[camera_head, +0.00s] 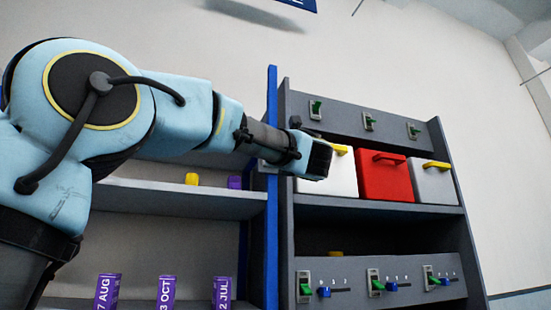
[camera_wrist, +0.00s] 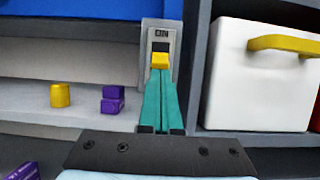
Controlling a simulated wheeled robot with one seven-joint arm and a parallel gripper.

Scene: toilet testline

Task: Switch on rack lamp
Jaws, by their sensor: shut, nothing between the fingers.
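A grey switch plate (camera_wrist: 175,35) with a small dark label and a yellow toggle (camera_wrist: 160,60) is mounted on the rack's upright, at the top middle of the wrist view. My gripper (camera_wrist: 160,74) has its teal fingers shut together, with nothing between them. The fingertips are right at the lower edge of the yellow toggle; I cannot tell whether they touch it. In the head view my arm reaches across to the upright and the fingers are hidden behind the wrist. I cannot make out which thing is the rack lamp or whether it is lit.
Right of the upright stand a white box (camera_wrist: 255,80) with a yellow handle, a red box (camera_head: 385,182) and a grey box (camera_head: 432,187). Left, a shelf holds a yellow piece (camera_wrist: 60,95) and purple blocks (camera_wrist: 113,99). Green switches (camera_head: 369,121) line the panel above.

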